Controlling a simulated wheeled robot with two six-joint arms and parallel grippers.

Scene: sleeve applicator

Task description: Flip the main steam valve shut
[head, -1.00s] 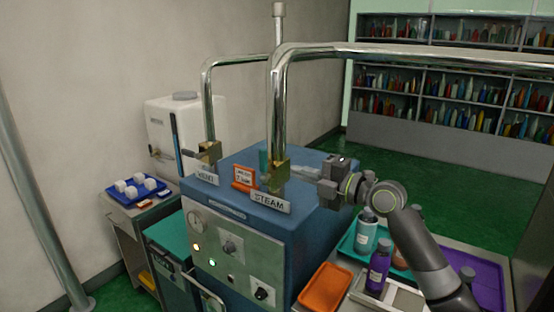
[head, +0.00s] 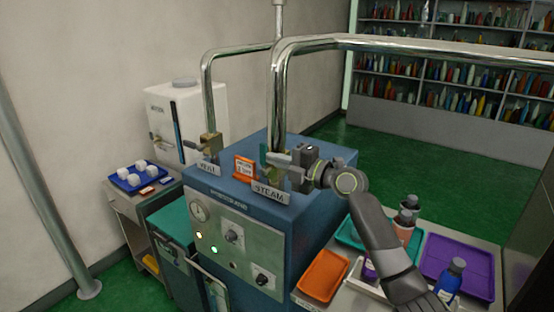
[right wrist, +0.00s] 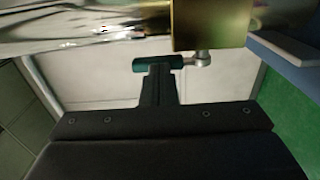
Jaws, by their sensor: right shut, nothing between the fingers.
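The steam pipe (head: 282,95) comes down to a brass valve (head: 275,174) behind the STEAM label (head: 270,194) on the blue machine. A teal handle (head: 264,153) shows at the valve's left side. In the right wrist view the brass valve body (right wrist: 210,25) has a short metal stem leading to the teal handle (right wrist: 154,63). My right gripper (head: 278,159) is shut and empty, beside the valve. Its fingertips (right wrist: 158,76) are at the teal handle; I cannot tell whether they touch. My left gripper is not in view.
A second brass valve (head: 210,144) with a dark lever (head: 178,130) stands to the left. An orange sign (head: 244,169) stands between the valves. Trays and bottles, including an orange tray (head: 323,275) and a purple tray (head: 457,266), lie at right.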

